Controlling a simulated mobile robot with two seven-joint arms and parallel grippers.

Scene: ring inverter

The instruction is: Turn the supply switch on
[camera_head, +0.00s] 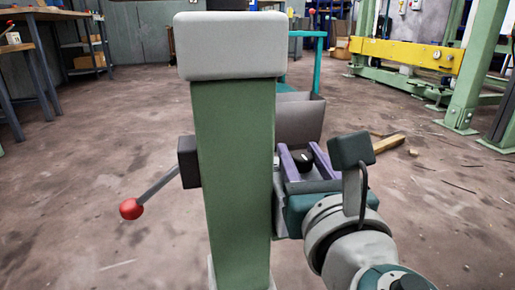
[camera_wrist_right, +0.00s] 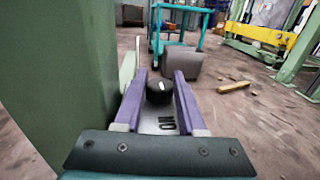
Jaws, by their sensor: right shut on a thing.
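The supply switch is a round black knob (camera_wrist_right: 158,93) with a small white mark on top. It sits on a grey plate (camera_wrist_right: 160,121) with dark markings near its front edge. In the head view the knob (camera_head: 303,158) shows just right of the green post. My right gripper (camera_wrist_right: 158,88) has its two purple fingers on either side of the knob and is shut on it. The gripper also shows in the head view (camera_head: 304,155), reaching in from the lower right. The exact finger contact is hard to make out. My left gripper is not in view.
A green post (camera_head: 233,170) with a grey cap stands close on the left of my right gripper. A lever with a red ball (camera_head: 131,208) sticks out left of it. A grey box (camera_head: 300,117) stands behind the knob. A wooden block (camera_head: 388,143) lies on open floor.

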